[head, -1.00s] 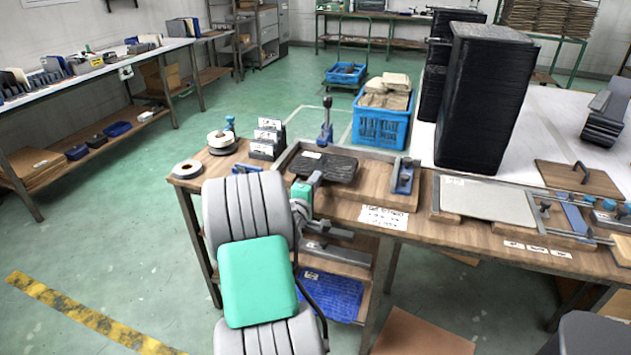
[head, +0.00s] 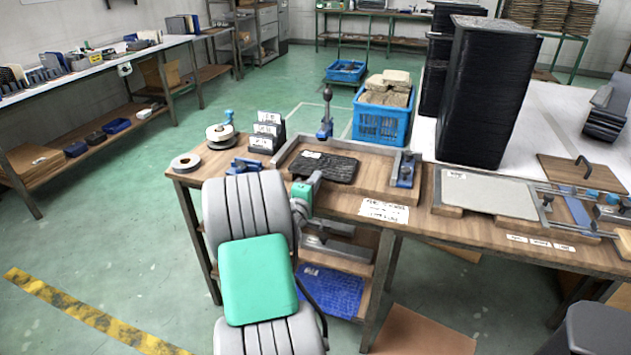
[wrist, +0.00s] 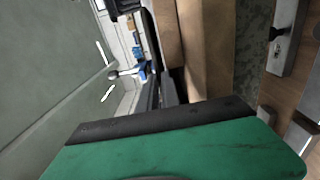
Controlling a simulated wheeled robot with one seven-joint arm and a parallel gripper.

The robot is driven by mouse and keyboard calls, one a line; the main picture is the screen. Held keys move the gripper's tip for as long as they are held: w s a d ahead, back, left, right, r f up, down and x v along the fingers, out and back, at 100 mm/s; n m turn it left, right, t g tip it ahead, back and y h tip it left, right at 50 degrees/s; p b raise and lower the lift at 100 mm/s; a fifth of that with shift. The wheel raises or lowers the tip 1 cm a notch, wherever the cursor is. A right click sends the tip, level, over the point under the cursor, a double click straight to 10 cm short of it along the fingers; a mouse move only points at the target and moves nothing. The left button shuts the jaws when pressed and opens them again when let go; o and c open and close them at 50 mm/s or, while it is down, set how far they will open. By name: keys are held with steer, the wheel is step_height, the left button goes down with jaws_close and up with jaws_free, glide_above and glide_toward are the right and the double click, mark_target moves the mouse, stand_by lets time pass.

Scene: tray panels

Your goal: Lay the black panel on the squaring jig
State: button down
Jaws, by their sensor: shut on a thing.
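The black panel (head: 330,168), a dark rectangle with a small white label, is over the squaring jig in the head view. The jig (head: 376,180) is a wooden base with grey fences and blue clamps at its back and right. My gripper (head: 311,182) is shut on the panel's near edge. The panel looks close to flat; whether it touches the jig's base I cannot tell. The fingertips are mostly hidden by my arm.
Tape rolls (head: 219,133) and a card holder (head: 267,132) stand left of the jig. A tall black stack (head: 489,95) stands behind to the right. A grey panel (head: 489,194) lies in another fixture at right. A blue crate (head: 382,125) is behind the bench.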

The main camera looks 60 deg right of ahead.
steer(key=shift+f+b, duration=0.3)
steer(key=shift+f, duration=0.05)
stand_by(0.6)
steer(key=c, duration=1.5)
jaws_free()
steer(key=s+a, duration=0.1)
steer(key=a, duration=0.6)
steer(key=shift+a, duration=0.4)
steer(key=shift+s, duration=0.1)
